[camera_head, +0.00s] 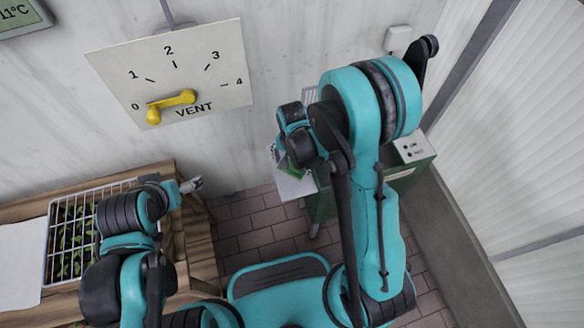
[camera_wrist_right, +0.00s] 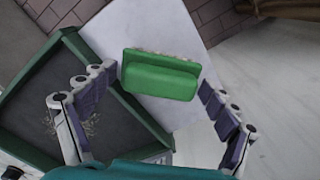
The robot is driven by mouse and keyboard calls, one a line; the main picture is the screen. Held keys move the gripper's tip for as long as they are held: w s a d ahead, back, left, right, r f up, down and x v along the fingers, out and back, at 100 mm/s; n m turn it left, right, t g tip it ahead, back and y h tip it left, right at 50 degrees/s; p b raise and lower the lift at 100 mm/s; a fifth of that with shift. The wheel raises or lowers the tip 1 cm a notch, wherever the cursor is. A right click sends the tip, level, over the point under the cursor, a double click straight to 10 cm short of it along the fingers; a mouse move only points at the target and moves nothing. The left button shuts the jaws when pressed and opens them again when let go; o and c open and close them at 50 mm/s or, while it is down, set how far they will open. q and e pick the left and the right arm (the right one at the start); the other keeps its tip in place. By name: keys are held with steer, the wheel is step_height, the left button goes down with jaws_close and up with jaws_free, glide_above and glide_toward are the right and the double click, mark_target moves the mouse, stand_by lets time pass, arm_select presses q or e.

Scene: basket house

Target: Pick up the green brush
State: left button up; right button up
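The green brush (camera_wrist_right: 160,76) shows in the right wrist view, lying on a pale flat board (camera_wrist_right: 178,22). It has a green back with a raised grip, and a thin pale bristle edge shows along its far side. My right gripper (camera_wrist_right: 157,88) is open, with one finger on each side of the brush and a gap to both. In the head view my right arm hides most of the brush; a bit of green (camera_head: 290,170) shows beside the wrist. My left gripper (camera_head: 191,185) is above the wooden table's right end, away from the brush; its finger opening is too small to judge.
A green-framed box (camera_wrist_right: 75,40) with a dark inside stands beside the board. A wooden table (camera_head: 185,235) with a seedling tray (camera_head: 52,240) is at the left. A vent dial panel (camera_head: 215,60) with a yellow handle is on the wall. Brick floor (camera_head: 245,225) lies between.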

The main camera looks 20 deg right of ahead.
steer(key=shift+s, duration=0.1)
steer(key=c, duration=0.6)
steer(key=shift+r, duration=0.5)
steer(key=c, duration=0.5)
steer(key=r+p, duration=0.1)
steer(key=r, duration=0.1)
steer(key=r+p, duration=0.1)
steer(key=shift+d+r+p, duration=0.3)
steer(key=shift+r+p, duration=0.05)
steer(key=shift+r, duration=0.05)
steer(key=s+d+r+p, duration=0.1)
steer(key=d+r, duration=0.1)
steer(key=d, duration=0.1)
steer(key=s+d+r+p, duration=0.1)
steer(key=s+d+r, duration=0.1)
steer(key=d, duration=0.1)
steer(key=s+d+r+p, duration=0.1)
steer(key=s+d+r, duration=0.1)
steer(key=d, duration=0.1)
steer(key=shift+s+d+r, duration=0.1)
steer(key=shift+s+d, duration=0.15)
steer(key=shift+d, duration=0.1)
